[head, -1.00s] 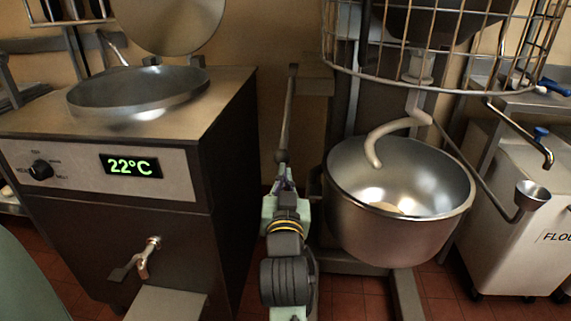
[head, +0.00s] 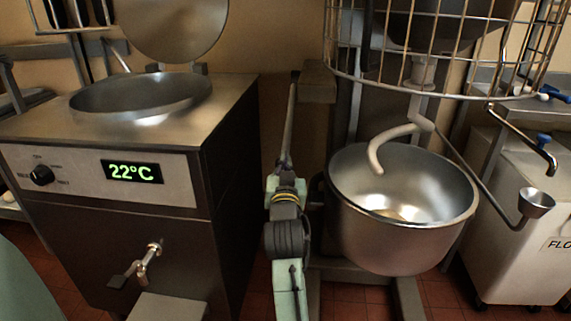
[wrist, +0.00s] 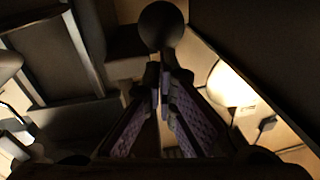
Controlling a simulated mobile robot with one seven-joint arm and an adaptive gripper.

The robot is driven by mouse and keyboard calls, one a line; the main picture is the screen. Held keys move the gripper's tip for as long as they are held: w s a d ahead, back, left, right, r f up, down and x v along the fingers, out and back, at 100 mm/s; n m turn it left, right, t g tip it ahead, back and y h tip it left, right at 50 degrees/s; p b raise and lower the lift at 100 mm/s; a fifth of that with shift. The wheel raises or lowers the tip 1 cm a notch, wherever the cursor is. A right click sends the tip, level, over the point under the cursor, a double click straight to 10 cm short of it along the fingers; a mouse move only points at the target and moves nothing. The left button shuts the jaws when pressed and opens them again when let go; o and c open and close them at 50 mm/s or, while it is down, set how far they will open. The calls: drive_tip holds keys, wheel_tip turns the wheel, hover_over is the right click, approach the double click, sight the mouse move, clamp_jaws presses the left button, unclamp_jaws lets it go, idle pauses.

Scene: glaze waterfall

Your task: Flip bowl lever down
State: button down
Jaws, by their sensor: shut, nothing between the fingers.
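A long, thin lever (head: 290,115) stands steeply between the kettle and the mixer bowl in the head view. In the wrist view a round black knob (wrist: 162,25) shows just beyond the fingertips, apparently the lever's end. My gripper (head: 284,170) is at the lower end of the lever in the head view. In the wrist view its fingers (wrist: 162,85) are shut, with nothing between them, and point toward the knob. I cannot tell whether they touch it. The steel mixer bowl (head: 350,215) is to the right of my arm, with a curved dough hook inside.
A kettle cabinet (head: 235,130) with a 22°C display stands close on the left. A wire guard (head: 435,88) hangs above the bowl. A white flour bin (head: 520,250) is at the right. My arm occupies the narrow gap between cabinet and bowl.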

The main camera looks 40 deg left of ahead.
wheel_tip(320, 180, down, 7)
drive_tip(key=w+a+b, duration=0.1)
drive_tip(key=w+b, duration=0.1)
drive_tip(key=b, duration=0.1)
drive_tip(key=shift+r+b, duration=0.15)
drive_tip(key=shift+b, duration=0.15)
drive_tip(key=shift+a+r, duration=0.1)
